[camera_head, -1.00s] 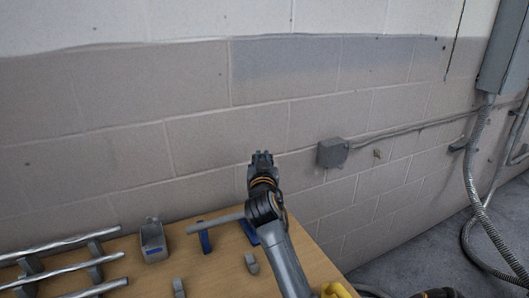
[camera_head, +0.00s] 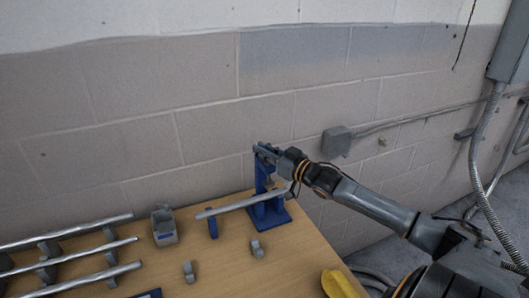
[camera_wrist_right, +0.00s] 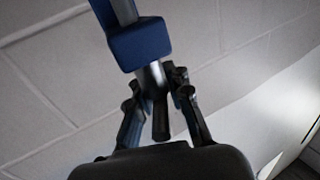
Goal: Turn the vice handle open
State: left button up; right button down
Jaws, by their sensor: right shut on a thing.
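The blue vice (camera_head: 270,215) stands on the wooden table near its far right corner. My left gripper is not in view.
A grey box-like holder (camera_head: 164,227) and small grey clips (camera_head: 257,248) stand on the table (camera_head: 222,262). Several metal rods (camera_head: 70,249) lie on supports at left. A yellow object (camera_head: 340,284) is at the front edge. The block wall with a junction box (camera_head: 337,141) is close behind.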

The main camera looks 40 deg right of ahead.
jog(key=n+y+b, duration=0.2)
jog(key=y, duration=0.1)
jog(key=shift+a+f+g, duration=0.1)
jog(key=shift+g, duration=0.2)
jog(key=shift+a+n+g+y+b, duration=0.15)
jog(key=shift+n+g+y+b, duration=0.25)
jog(key=shift+n+y+b, duration=0.6)
jog(key=shift+s+a+r+n+g+y, duration=0.15)
jog(key=shift+n+g+y, duration=0.35)
jog(key=shift+y, duration=0.7)
jog(key=shift+s+a+n+g+y+b, duration=0.2)
jog(key=shift+n+g+y+b, duration=0.1)
jog(key=shift+n+g+y, duration=0.85)
jog(key=shift+s+a+n+g+y+b, duration=0.15)
jog(key=shift+n+g+y+b, duration=0.2)
jog(key=shift+n+g+y, duration=0.8)
jog(key=shift+s+a+n+g+y+b, duration=0.1)
jog(key=shift+a+n+g+y+b, duration=0.15)
jog(key=shift+n+g+y, duration=0.8)
jog(key=shift+g, duration=0.35)
jog(key=c, duration=1.4)
grip_release()
